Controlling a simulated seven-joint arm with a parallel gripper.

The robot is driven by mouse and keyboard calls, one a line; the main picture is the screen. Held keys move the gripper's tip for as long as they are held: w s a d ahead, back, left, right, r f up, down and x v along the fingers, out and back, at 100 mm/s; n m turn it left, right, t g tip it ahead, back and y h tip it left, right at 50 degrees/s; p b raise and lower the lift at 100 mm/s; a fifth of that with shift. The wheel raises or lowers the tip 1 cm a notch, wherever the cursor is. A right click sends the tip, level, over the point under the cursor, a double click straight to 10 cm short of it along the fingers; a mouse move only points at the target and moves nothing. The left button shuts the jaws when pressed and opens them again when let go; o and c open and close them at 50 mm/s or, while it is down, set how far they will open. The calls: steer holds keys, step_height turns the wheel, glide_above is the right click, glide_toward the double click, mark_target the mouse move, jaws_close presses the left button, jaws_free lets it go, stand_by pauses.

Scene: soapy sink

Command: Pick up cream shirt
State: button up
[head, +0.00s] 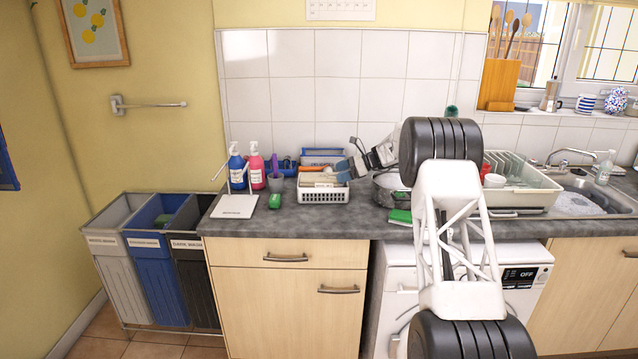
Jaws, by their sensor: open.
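I cannot pick out a cream shirt for sure. A small cream or tan patch (316,179) shows in the white slotted basket (325,196) on the counter; it is too small to tell whether it is the shirt. My gripper (348,168) is over the right end of this basket, pointing left and down, with its bluish fingertips close to the rim. It is open, and I see nothing held. My arm hides part of the counter to the right of the basket.
A blue box labelled "delicates" (323,158) stands behind the basket. Blue (236,170) and pink (257,170) bottles stand left. Three wash bins (153,277) sit left of the counter. A metal bowl (388,189) and dish rack (522,190) are right.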

mark_target(329, 176)
steer(key=shift+x, duration=2.55)
steer(key=shift+r, duration=0.1)
steer(key=c, duration=0.9)
steer(key=shift+r, duration=0.2)
steer(key=shift+r, duration=1.7)
steer(key=shift+s+f, duration=0.1)
steer(key=shift+s, duration=0.2)
steer(key=shift+s+d+r, duration=0.25)
steer(key=shift+s+d, duration=0.15)
steer(key=shift+s, duration=2.15)
steer(key=shift+s+d+r, duration=0.2)
steer(key=shift+s+d, duration=0.15)
steer(key=shift+s, duration=2.2)
steer(key=shift+s+d+r, duration=0.25)
steer(key=shift+s+d, duration=0.15)
steer(key=shift+s, duration=2.15)
